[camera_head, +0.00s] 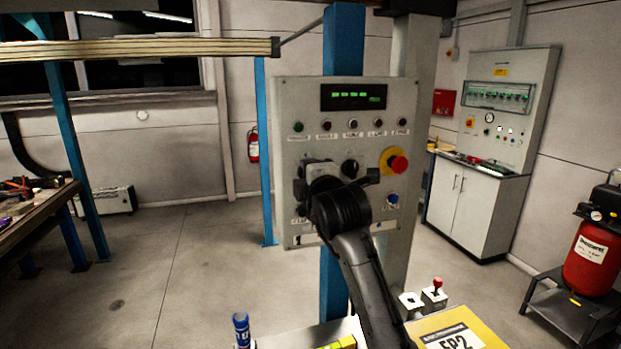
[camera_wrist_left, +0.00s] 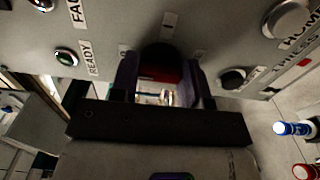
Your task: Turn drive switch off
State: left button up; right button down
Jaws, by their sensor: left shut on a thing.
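The grey control panel (camera_head: 290,110) stands upright ahead, with a green-lit display (camera_head: 353,97) and a row of small lamps or buttons below it. My left gripper (camera_head: 319,176) is at the panel's left middle and hides what lies behind it in the head view. In the left wrist view, the fingers of my left gripper (camera_wrist_left: 164,85) are on both sides of a dark switch knob (camera_wrist_left: 163,58) and shut on it. The knob's setting and label cannot be read. My right gripper is in neither view.
A black knob (camera_head: 350,167), a red emergency stop (camera_head: 398,163) on yellow and a blue button (camera_head: 392,199) are close to the gripper's right. A blue post (camera_head: 340,280) supports the panel. A yellow box (camera_head: 455,335) and a red-topped lever (camera_head: 437,285) are low in front.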

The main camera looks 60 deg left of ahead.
pick_arm(q)
jog(key=shift+s, duration=0.1)
jog(key=o, duration=0.9)
jog(key=shift+b+v, duration=0.9)
jog(key=shift+v, duration=6)
